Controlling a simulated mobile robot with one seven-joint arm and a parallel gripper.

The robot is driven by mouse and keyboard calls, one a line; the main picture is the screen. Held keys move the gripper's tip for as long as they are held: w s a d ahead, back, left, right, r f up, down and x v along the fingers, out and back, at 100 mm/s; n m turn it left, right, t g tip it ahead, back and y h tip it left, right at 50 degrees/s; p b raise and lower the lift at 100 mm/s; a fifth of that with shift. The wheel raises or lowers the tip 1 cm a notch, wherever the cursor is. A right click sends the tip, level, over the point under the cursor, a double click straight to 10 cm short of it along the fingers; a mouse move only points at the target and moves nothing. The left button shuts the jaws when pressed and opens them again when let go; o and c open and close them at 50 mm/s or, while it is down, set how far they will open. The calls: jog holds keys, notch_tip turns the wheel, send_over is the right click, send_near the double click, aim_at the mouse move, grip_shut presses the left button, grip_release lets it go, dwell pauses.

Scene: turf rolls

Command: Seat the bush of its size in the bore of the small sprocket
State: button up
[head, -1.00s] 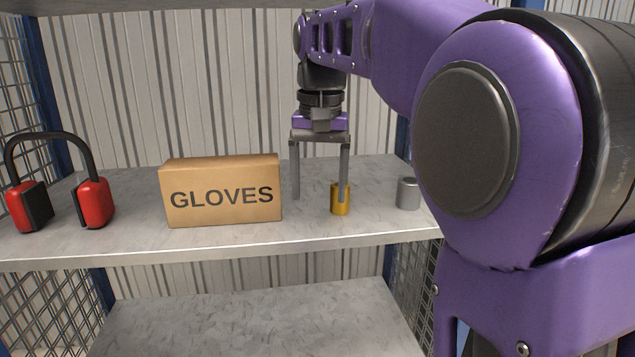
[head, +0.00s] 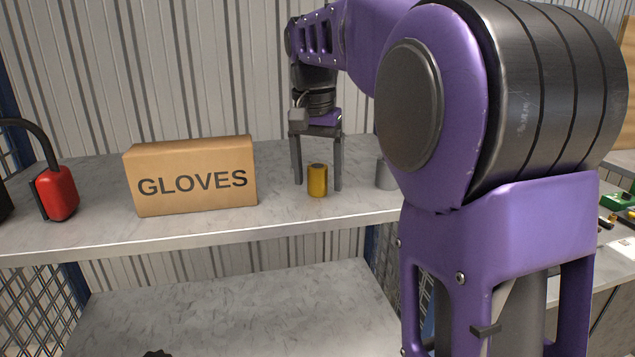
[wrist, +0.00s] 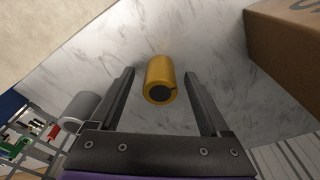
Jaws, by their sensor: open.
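A brass-yellow bush (head: 317,181) stands upright on the upper shelf; it also shows in the wrist view (wrist: 160,78) with a dark hole in its end. A grey bush (head: 385,174) stands to its right, partly hidden by my arm; a grey cylinder at the left of the wrist view (wrist: 80,108) looks like it. My gripper (head: 318,186) points down, open and empty. In both views the brass bush appears between its fingers, with a gap on each side. The small sprocket is not clearly seen; a dark toothed edge (head: 156,353) shows at the bottom of the head view.
A GLOVES box (head: 192,176) stands left of my gripper on the upper shelf (head: 150,233). Red ear defenders (head: 57,192) are farther left. The lower shelf (head: 240,310) looks mostly bare. A bench with small items (head: 618,200) is at the far right.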

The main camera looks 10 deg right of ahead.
grip_shut()
dwell(0.3)
jog(key=shift+r, duration=0.1)
